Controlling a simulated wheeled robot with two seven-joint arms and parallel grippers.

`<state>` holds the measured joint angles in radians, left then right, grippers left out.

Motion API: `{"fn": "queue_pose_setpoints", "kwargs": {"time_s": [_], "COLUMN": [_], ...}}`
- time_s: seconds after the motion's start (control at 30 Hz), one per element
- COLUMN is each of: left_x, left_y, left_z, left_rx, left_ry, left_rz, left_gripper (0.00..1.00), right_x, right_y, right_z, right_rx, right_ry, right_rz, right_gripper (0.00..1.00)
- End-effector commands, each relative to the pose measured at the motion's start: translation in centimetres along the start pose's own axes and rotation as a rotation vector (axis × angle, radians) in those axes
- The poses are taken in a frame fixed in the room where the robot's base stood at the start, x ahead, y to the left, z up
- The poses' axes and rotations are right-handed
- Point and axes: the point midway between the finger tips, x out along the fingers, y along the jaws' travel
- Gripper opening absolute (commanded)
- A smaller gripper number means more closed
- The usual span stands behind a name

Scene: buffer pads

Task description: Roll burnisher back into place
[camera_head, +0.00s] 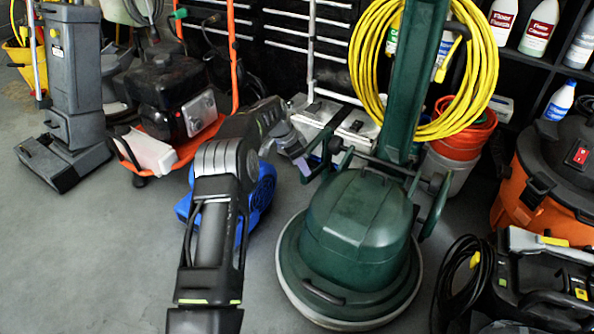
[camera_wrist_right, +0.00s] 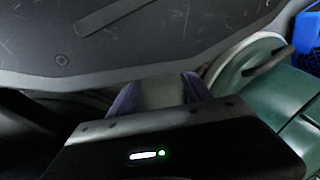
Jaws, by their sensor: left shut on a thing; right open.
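The burnisher (camera_head: 357,225) is a green floor machine with a round base, a domed housing and a tall green column. It stands upright on the grey floor, right of centre in the head view. My left gripper (camera_head: 306,163) reaches to the left side of its lower frame and is shut on the burnisher there; the exact contact is small and partly hidden. My right gripper (camera_wrist_right: 158,92) shows only in the right wrist view, its purple fingers apart with nothing seen between them. Part of the green burnisher (camera_wrist_right: 293,100) shows at the right of that view.
A blue machine (camera_head: 264,190) stands behind my left arm. An orange-framed engine machine (camera_head: 165,105) and a grey upright machine (camera_head: 75,75) stand left. Orange buckets (camera_head: 462,135), an orange vacuum (camera_head: 540,170) and a black machine (camera_head: 545,290) crowd the right. The lower-left floor is clear.

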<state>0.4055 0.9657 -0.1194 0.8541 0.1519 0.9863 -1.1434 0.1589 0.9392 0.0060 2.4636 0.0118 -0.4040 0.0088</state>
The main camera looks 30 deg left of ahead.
Motion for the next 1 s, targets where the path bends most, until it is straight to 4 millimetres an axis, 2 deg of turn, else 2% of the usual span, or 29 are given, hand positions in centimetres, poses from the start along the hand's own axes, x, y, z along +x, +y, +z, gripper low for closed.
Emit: {"fn": "queue_pose_setpoints", "kwargs": {"time_s": [0.03, 0.33, 0.37, 0.57, 0.87, 1.0], "left_x": [0.0, -0.1, -0.1, -0.1, -0.2, -1.4], "left_y": [0.1, -0.1, -0.1, -0.1, -0.2, -0.2], "left_z": [-0.8, -1.1, -1.1, -0.9, -0.6, -0.7], "left_rx": [0.004, 0.003, 0.003, 0.002, 0.0, -0.001], "left_ry": [0.01, 0.018, 0.018, 0.014, 0.01, 0.01], "left_rz": [0.0, -0.007, -0.007, -0.007, -0.006, -0.007], "left_gripper": [0.0, 0.0, 0.26, 0.42, 0.43, 0.43], "right_x": [-0.1, 0.0, 0.0, 0.0, -0.1, -0.6], "right_y": [0.0, 0.0, 0.0, 0.0, 0.0, -0.2], "right_z": [0.0, 0.0, 0.0, 0.0, 0.0, 0.0], "right_rx": [0.0, 0.0, 0.0, 0.0, 0.0, 0.0], "right_ry": [0.0, 0.0, 0.0, 0.0, 0.0, -0.002], "right_rz": [0.0, 0.0, 0.0, 0.0, 0.0, 0.0], "right_gripper": [0.57, 0.57, 0.57, 0.57, 0.57, 0.57]}}
